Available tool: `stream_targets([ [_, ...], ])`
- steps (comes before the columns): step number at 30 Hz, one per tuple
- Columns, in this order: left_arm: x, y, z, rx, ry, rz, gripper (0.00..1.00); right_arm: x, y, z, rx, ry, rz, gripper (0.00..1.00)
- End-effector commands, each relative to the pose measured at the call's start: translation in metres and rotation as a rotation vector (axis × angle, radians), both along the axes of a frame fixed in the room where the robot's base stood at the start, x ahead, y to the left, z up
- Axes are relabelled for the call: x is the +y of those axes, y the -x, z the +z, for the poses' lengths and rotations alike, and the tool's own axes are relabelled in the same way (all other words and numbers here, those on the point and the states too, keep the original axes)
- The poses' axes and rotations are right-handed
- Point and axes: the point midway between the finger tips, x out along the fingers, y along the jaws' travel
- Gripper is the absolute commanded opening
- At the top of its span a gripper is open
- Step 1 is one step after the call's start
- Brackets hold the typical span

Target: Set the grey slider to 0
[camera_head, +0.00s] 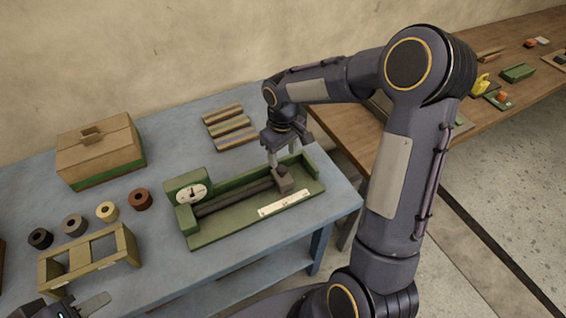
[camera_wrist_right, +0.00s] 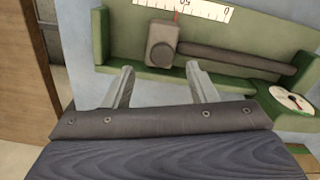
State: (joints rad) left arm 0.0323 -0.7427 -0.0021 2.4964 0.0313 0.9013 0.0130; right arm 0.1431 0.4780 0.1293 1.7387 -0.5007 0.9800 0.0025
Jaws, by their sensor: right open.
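The grey slider (camera_head: 283,180) is a blocky piece on a dark rod in a green fixture (camera_head: 215,232). It also shows in the right wrist view (camera_wrist_right: 162,45), with a red pointer beside the white scale (camera_wrist_right: 200,9), close to the 50 mark. The scale's 0 is at its end towards the dial. My right gripper (camera_head: 284,158) is open and empty, just behind the slider in the head view. In the wrist view its fingers (camera_wrist_right: 162,88) are spread either side of the slider's line, apart from it. My left gripper (camera_head: 85,306) is partly cut off at the bottom left.
A dial (camera_head: 191,194) sits at the fixture's left end. A cardboard box (camera_head: 100,150), several small rolls (camera_head: 107,211), a wooden frame (camera_head: 90,262) and striped strips (camera_head: 230,126) lie on the blue table (camera_head: 165,140). A brown table (camera_head: 335,125) adjoins on the right.

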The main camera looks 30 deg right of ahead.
Motion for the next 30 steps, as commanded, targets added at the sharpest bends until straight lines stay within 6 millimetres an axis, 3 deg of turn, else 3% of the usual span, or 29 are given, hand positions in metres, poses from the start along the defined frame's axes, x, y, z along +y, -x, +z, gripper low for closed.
stream_targets([
  [3,0.0,0.0,0.003,0.0,0.0,0.0,0.36,0.0,0.001,-0.02,0.005,-0.002,0.0,0.52],
  [9,0.0,0.0,0.005,0.0,0.0,0.0,0.36,0.0,0.001,-0.042,0.002,0.0,0.0,0.52],
  [19,0.0,0.0,0.005,0.0,0.0,0.0,0.36,0.0,0.0,-0.047,-0.001,0.0,0.0,0.52],
  [30,0.0,0.0,0.005,0.0,0.0,0.0,0.36,-0.001,0.0,-0.047,-0.001,0.001,-0.002,0.05],
])
